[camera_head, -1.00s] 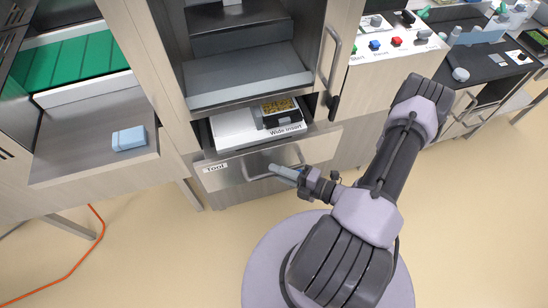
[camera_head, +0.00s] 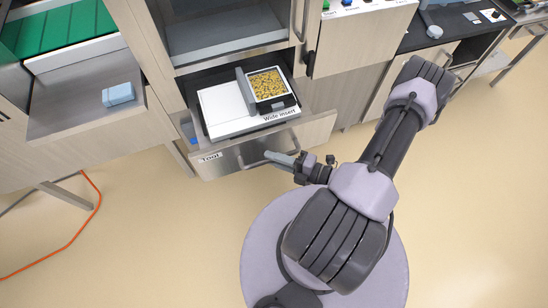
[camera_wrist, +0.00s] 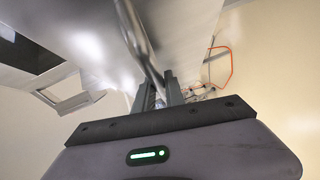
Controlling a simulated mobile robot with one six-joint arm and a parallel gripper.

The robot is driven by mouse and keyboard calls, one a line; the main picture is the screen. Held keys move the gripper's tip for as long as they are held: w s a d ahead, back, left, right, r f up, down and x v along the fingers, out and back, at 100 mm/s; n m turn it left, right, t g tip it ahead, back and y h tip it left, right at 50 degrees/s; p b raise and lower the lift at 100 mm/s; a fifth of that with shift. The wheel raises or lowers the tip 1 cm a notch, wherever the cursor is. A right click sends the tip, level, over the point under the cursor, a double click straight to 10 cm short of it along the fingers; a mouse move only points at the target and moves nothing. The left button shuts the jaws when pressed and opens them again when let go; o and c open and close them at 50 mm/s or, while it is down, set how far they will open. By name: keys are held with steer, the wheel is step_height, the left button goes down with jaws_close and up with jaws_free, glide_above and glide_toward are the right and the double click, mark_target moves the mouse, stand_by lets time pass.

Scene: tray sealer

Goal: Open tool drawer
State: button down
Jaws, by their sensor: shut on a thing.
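The tool drawer (camera_head: 229,163), with a grey metal front labelled "Tool", stands pulled out below the machine's open chamber. Inside it are a white "Wide insert" plate (camera_head: 218,107) and a tray of yellow pieces (camera_head: 267,85). A bar handle (camera_head: 248,164) runs across the drawer front. My gripper (camera_head: 270,156) is at the right part of this handle. In the wrist view my gripper's fingers (camera_wrist: 158,92) are closed around the metal handle bar (camera_wrist: 138,42). The fingertips are small in the head view.
A light blue block (camera_head: 118,94) lies on the shelf at the left. An orange cable (camera_head: 92,205) lies on the floor at the left. A counter with dark top (camera_head: 440,27) is at the upper right. The floor in front of the drawer is clear, apart from my base.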

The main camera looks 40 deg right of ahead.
steer(key=c, duration=1.4)
jaws_free()
steer(key=p+v, duration=0.3)
steer(key=v, duration=1.4)
steer(key=shift+s, duration=0.2)
steer(key=shift+d, duration=0.1)
